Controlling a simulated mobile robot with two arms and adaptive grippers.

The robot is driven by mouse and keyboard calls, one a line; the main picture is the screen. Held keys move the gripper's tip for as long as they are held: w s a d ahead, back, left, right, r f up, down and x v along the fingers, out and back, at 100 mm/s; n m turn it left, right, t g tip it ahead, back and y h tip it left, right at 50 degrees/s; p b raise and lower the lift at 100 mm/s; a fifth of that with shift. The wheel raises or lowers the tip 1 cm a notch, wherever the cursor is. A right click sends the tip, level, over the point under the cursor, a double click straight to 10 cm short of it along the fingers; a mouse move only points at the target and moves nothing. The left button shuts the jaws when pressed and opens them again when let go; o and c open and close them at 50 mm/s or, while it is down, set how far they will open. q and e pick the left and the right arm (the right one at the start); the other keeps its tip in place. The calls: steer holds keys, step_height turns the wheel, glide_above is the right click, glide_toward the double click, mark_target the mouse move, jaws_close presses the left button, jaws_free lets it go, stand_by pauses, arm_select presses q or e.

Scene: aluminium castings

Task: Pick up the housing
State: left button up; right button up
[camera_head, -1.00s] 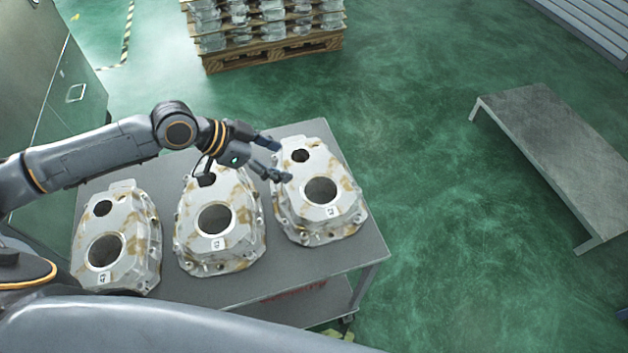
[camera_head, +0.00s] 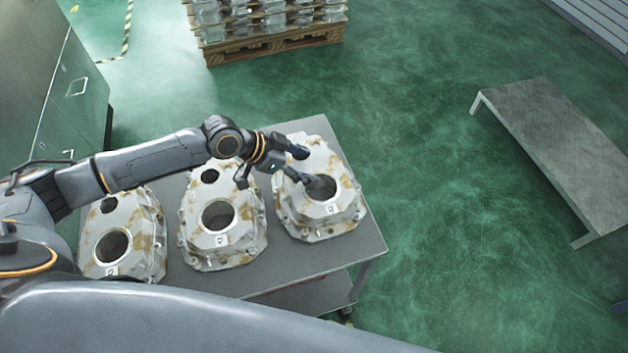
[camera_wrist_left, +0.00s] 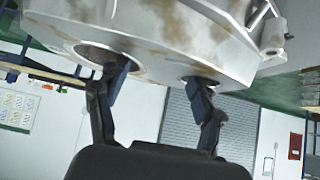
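Three pale grey housings with brown stains stand in a row on a grey table (camera_head: 368,238). My left gripper (camera_head: 305,167) is over the right housing (camera_head: 338,208), with its two fingers spread. One finger is at the large round hole and the other at the small hole, which is mostly hidden. In the left wrist view, the fingertips of the gripper (camera_wrist_left: 157,77) overlap both holes of the housing (camera_wrist_left: 165,50); I cannot tell how deep they reach. The middle housing (camera_head: 237,242) and left housing (camera_head: 142,238) stand apart from the gripper. My right gripper is not in view.
A wooden pallet (camera_head: 270,47) with stacked castings stands at the back. A low grey bench (camera_head: 555,140) is at the right. A grey cabinet (camera_head: 75,95) stands at the left. The green floor between table and bench is clear.

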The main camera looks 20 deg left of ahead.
arm_select(q)
jaws_close()
steer(key=shift+w+r, duration=0.2)
